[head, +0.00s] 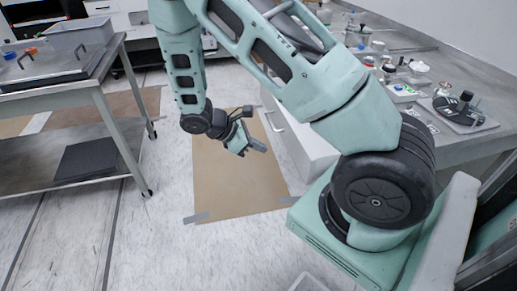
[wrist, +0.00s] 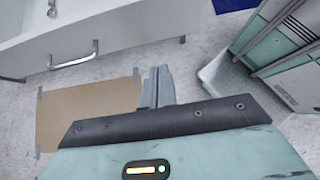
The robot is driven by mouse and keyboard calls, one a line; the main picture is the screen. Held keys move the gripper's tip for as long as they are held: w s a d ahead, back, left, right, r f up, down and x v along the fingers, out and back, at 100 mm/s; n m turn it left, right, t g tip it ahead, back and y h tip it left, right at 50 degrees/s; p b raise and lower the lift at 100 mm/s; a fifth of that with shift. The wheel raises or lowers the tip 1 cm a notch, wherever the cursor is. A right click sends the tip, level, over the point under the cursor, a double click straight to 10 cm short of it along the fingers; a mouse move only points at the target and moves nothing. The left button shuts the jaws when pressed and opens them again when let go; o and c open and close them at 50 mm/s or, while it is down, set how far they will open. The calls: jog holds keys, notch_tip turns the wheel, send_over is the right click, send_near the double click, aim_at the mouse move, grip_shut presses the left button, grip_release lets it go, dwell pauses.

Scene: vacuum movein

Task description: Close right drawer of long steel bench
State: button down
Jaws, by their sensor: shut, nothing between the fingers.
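The long steel bench (head: 455,148) runs along the right of the head view, partly hidden by my arm. Below its edge is a white drawer (head: 312,150) with a metal bar handle (head: 274,121) on its front. It appears to stick out from the bench, but my arm hides much of it and I cannot tell how far. In the wrist view the white drawer front (wrist: 115,42) and a handle (wrist: 74,61) are at upper left. My gripper (head: 256,145) is shut and empty, in front of the drawer and apart from the handle; its fingers (wrist: 158,86) also show in the wrist view.
A brown mat (head: 225,185) taped to the floor lies below my gripper. A steel table (head: 60,85) with a grey bin (head: 80,35) stands at left. Glassware and small devices (head: 462,108) sit on the bench. Floor between table and mat is clear.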

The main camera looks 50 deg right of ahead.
aim_at(297, 156)
jog(key=x, duration=0.3)
jog(key=d+r+x, duration=0.1)
jog(key=x, duration=0.3)
jog(key=s+x, duration=0.1)
jog(key=x, duration=0.2)
jog(key=shift+d+r+p, duration=0.3)
jog(key=shift+s+d, duration=0.1)
jog(key=shift+d, duration=0.1)
